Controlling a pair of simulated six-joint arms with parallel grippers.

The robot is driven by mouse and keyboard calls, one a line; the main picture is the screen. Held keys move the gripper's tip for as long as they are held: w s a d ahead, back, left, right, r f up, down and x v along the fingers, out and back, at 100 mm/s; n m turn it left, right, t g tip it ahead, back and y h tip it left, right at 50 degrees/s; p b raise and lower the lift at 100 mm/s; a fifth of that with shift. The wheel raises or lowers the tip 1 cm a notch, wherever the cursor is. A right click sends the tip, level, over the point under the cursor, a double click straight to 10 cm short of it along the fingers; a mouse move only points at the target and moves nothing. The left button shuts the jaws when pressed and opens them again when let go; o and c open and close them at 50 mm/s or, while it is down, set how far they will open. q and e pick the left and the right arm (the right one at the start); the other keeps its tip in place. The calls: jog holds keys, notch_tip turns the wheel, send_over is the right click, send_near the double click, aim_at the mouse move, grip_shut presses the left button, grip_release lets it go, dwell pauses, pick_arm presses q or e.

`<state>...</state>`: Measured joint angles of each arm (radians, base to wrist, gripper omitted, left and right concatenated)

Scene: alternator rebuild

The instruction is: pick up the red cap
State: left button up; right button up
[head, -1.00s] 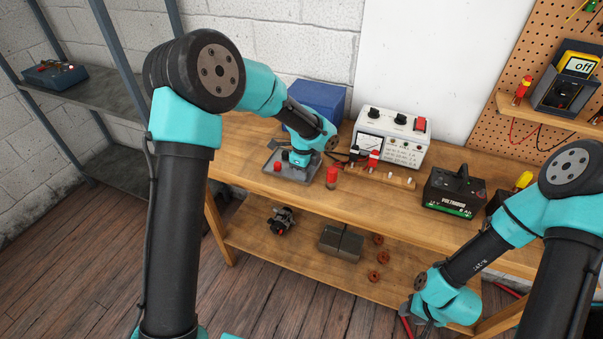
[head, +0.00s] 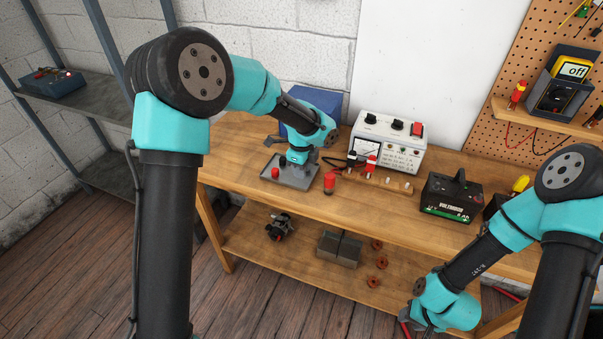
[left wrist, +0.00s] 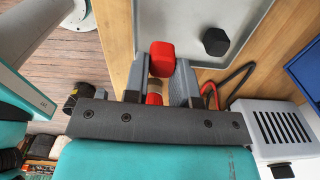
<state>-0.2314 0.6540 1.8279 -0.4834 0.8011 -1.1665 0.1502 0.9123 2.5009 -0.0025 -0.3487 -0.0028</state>
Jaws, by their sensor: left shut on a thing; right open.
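The red cap (head: 275,173) shows at the front left of the grey tray (head: 306,183) in the head view. My left gripper (head: 282,170) is shut on it. In the left wrist view the cap (left wrist: 162,56) sits between the two fingertips, in front of the tray's rim. I cannot tell whether it touches the tray. A black hexagonal piece (left wrist: 215,41) lies in the tray. My right gripper (head: 422,325) is open and low at the bench's front, partly cut off by the picture edge.
A red cylinder (head: 328,184) stands on the bench just right of the tray. A blue box (head: 318,103) and a white power supply (head: 387,144) with clip leads stand behind. The black battery-like unit (head: 452,196) is further right. The bench's front strip is mostly clear.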

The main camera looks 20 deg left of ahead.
pick_arm(q)
jog(key=s+d+r, duration=0.1)
jog(key=s+d, duration=0.3)
jog(key=s, duration=1.1)
jog(key=shift+r, duration=0.15)
jog(key=shift+d, duration=0.1)
